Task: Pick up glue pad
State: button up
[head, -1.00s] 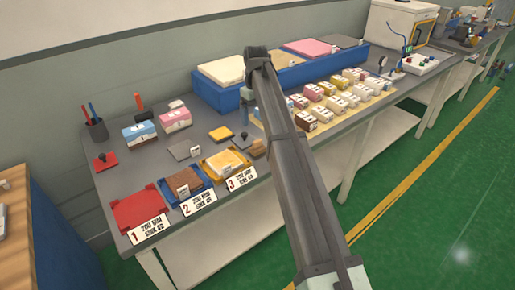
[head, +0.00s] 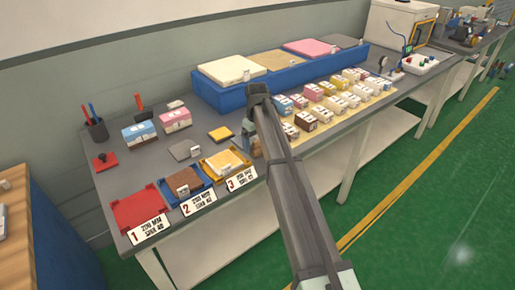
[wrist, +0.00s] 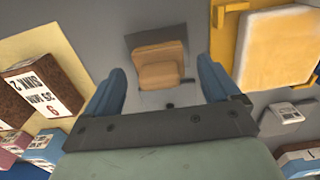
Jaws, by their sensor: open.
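A small tan block (wrist: 160,72) with a raised step lies on the grey table in the wrist view. I cannot tell for sure that it is the glue pad. My gripper (wrist: 163,82) is open above the table, its two blue fingers on either side of the block's near end. No contact shows. In the head view, my gripper (head: 249,134) is low over the table, just right of tray 3, and the block is mostly hidden by it. A small yellow pad (head: 220,133) lies on the table to its left.
Tray 3, yellow (wrist: 222,50), holds a pale yellow slab close to my right finger. Several labelled boxes (wrist: 42,84) stand on a pale mat to the left. A long blue bin (head: 215,98) with slabs runs along the back. Red tray 1 (head: 140,208) is empty.

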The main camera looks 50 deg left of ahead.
jog(key=shift+f, duration=0.6)
jog(key=c, duration=1.2)
jog(key=shift+r, duration=5.05)
jog(key=o, duration=0.6)
jog(key=c, duration=0.4)
jog(key=shift+w, duration=0.1)
